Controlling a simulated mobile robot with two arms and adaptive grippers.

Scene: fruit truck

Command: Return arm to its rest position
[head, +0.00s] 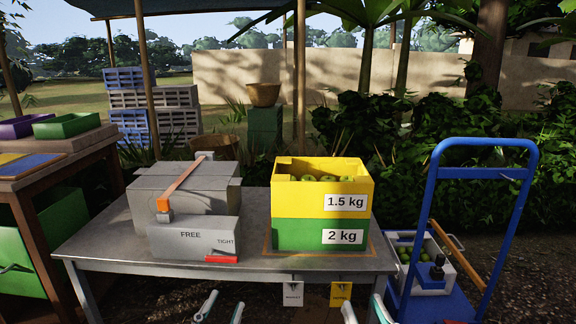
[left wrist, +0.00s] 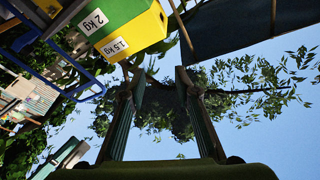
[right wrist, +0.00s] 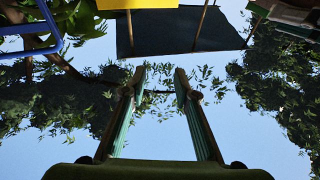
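My left gripper (head: 221,308) shows at the bottom of the head view, in front of the table, with its fingers apart. In the left wrist view its two fingers (left wrist: 159,80) stand apart with only leaves and sky between them. My right gripper (head: 363,310) is to its right at the bottom edge of the head view, also with fingers apart. In the right wrist view its fingers (right wrist: 158,85) are open and empty. Most of both arms is out of the head view.
The grey table (head: 130,246) holds a grey box with an orange strap (head: 183,185) and a yellow crate (head: 345,172) of green fruit stacked on a green crate (head: 300,236). A blue hand truck (head: 438,170) with a fruit crate (head: 440,274) stands right. A wooden stand (head: 85,152) is left.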

